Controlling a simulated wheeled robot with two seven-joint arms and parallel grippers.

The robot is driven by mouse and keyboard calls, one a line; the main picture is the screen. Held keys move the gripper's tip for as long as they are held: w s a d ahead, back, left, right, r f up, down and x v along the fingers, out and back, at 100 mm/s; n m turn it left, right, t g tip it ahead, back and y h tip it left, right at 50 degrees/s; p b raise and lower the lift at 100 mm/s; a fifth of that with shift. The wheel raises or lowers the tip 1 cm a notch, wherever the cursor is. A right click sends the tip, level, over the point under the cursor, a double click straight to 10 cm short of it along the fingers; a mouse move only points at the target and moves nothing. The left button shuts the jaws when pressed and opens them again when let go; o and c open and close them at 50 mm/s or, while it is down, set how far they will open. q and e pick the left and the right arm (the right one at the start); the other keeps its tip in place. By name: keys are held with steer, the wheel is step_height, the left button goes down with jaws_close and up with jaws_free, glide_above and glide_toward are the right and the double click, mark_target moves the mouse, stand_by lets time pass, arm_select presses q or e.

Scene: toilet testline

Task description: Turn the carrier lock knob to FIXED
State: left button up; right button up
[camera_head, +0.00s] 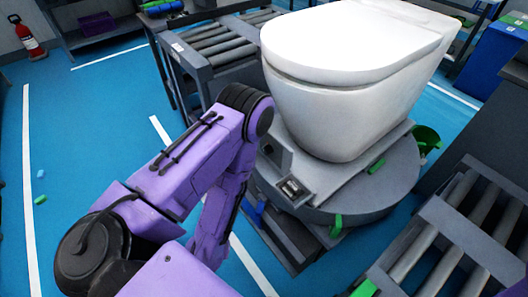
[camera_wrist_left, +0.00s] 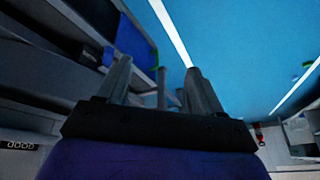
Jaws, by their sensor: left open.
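The carrier is a grey round turntable base (camera_head: 375,190) that bears a white toilet (camera_head: 325,110). A small blue part (camera_head: 253,211) sits low on its near left side, just right of my left forearm; it may be the lock knob, but its setting cannot be read. In the left wrist view a dark blue part (camera_wrist_left: 133,44) shows just beyond the left finger. My left gripper (camera_wrist_left: 158,73) is open, with its fingers apart and nothing seen between them. In the head view its fingers are hidden below my purple arm. My right gripper is not in view.
Green tabs (camera_head: 336,226) stick out from the carrier. A roller conveyor (camera_head: 225,42) stands behind and another (camera_head: 450,235) at the right front. A dark panel with a small display (camera_head: 291,188) sits on the base. Blue floor (camera_head: 90,150) at the left is mostly open.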

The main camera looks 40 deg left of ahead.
arm_select(q)
steer(key=w+a+f+n+t+b, duration=0.1)
steer(key=w+a+f+t+b, duration=0.1)
steer(key=w+a+f+b, duration=0.25)
steer(key=m+t+h+b, duration=0.2)
steer(key=t+h+b, duration=0.6)
steer(key=t, duration=0.4)
glide_toward(264, 151)
steer(key=x, duration=0.9)
steer(key=shift+d, duration=0.1)
steer(key=c, duration=1.1)
